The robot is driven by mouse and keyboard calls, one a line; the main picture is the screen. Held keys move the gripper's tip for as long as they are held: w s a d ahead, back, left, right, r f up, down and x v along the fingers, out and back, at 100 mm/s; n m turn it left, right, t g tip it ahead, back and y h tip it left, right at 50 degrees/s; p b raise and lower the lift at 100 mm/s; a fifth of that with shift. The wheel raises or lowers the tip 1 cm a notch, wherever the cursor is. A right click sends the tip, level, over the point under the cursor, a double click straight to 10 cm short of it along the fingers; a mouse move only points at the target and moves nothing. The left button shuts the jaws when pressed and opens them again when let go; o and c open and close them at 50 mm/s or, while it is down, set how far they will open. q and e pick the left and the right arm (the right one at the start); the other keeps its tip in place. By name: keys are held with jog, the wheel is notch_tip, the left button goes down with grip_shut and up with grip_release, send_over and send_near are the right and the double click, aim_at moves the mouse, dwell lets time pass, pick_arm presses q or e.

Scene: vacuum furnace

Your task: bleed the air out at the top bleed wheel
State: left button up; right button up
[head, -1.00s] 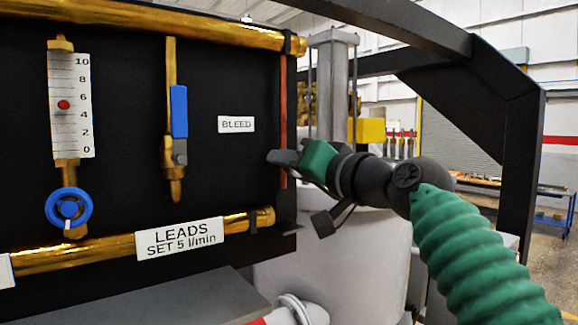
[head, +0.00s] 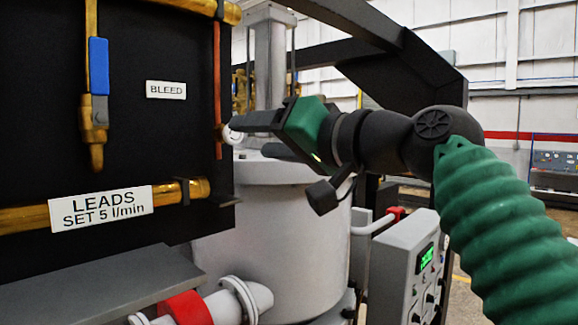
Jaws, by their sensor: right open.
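A small pale round wheel (head: 233,136) sits on a brass fitting on the thin copper pipe (head: 217,90) at the right edge of the black panel. The BLEED label (head: 166,90) is on the panel to its left. My right gripper (head: 250,137) reaches in from the right with its dark fingers apart. The upper fingertip is beside the wheel and covers part of it in this view. The lower finger is lower and to the right. I cannot tell whether a finger touches the wheel. Nothing is between the fingers that I can make out. My left gripper is out of view.
A blue-handled brass valve (head: 97,100) is on the panel at left. The LEADS label (head: 101,206) is on the brass pipe below. A pale cylindrical vessel (head: 280,230) stands behind my gripper. A grey control box (head: 405,265) with a green display is at lower right.

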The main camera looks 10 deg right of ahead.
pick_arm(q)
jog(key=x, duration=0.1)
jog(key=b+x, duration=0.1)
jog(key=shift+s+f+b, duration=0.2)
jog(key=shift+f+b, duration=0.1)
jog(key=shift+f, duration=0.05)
pick_arm(e)
jog(key=v, duration=0.6)
jog(key=shift+s+d, duration=0.25)
jog(key=shift+d, duration=0.1)
jog(key=shift+a, duration=0.1)
